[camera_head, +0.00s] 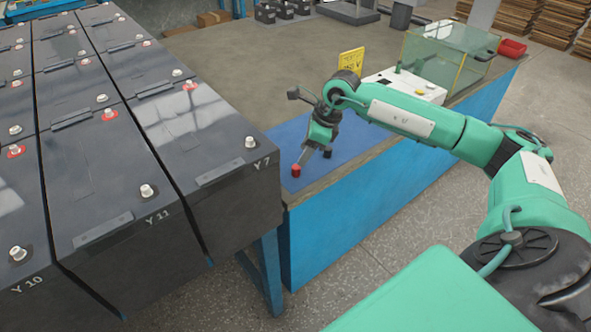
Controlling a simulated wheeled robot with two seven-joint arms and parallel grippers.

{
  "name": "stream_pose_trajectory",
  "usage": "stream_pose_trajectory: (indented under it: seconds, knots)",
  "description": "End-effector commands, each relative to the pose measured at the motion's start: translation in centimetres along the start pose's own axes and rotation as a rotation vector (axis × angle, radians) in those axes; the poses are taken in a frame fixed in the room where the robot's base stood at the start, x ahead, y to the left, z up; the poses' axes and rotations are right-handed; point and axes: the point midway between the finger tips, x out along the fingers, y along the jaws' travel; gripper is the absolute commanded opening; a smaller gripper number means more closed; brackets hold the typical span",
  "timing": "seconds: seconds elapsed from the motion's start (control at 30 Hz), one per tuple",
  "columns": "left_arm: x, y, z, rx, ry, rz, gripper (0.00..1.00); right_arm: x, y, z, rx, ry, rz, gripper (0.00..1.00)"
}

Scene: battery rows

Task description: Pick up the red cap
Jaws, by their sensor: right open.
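The red cap (296,171) stands on the blue mat (343,168) near the left end of the blue workbench. My right gripper (309,155) reaches in from the right, pointing down just above and to the right of the red cap. It is open and holds nothing that I can see. A pale finger comes down close to the cap; whether they touch is not clear. A small dark piece (327,154) shows right beside the gripper; I cannot tell whether it is a cap or a fingertip. My left gripper is out of view.
Large dark batteries (190,140) in rows fill the left, close to the bench (350,215). Behind my arm are a yellow sign (351,62), a glass box (455,58) and a red tray (512,48). The mat's front part is clear.

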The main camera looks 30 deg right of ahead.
Motion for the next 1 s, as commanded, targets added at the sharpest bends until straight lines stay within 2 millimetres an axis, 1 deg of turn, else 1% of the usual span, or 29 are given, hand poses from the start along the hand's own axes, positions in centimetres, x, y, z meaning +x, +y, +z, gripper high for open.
stream_pose_trajectory:
  seconds: [0.23,0.5,0.6,0.73,0.77,0.9,1.0]
  knots:
    - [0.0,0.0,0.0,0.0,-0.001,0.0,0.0,1.5,-0.1,-0.1,0.001,0.0,0.001,0.48]
    - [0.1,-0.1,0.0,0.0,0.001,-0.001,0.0,5.3,-0.1,-0.1,0.001,-0.001,0.002,0.48]
    - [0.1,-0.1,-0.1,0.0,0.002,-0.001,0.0,5.7,-0.2,-0.1,0.001,-0.001,0.0,0.48]
    - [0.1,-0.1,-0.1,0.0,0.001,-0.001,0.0,5.7,-0.2,-0.2,0.001,-0.001,0.0,0.48]
    - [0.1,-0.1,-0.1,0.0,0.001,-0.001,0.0,5.7,-0.2,-0.2,0.001,-0.001,0.0,0.46]
    - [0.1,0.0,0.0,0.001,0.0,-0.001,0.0,5.7,-0.2,-0.2,0.001,-0.001,0.0,0.19]
    - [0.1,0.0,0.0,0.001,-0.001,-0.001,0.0,5.7,-0.2,-0.2,0.001,-0.001,0.0,0.02]
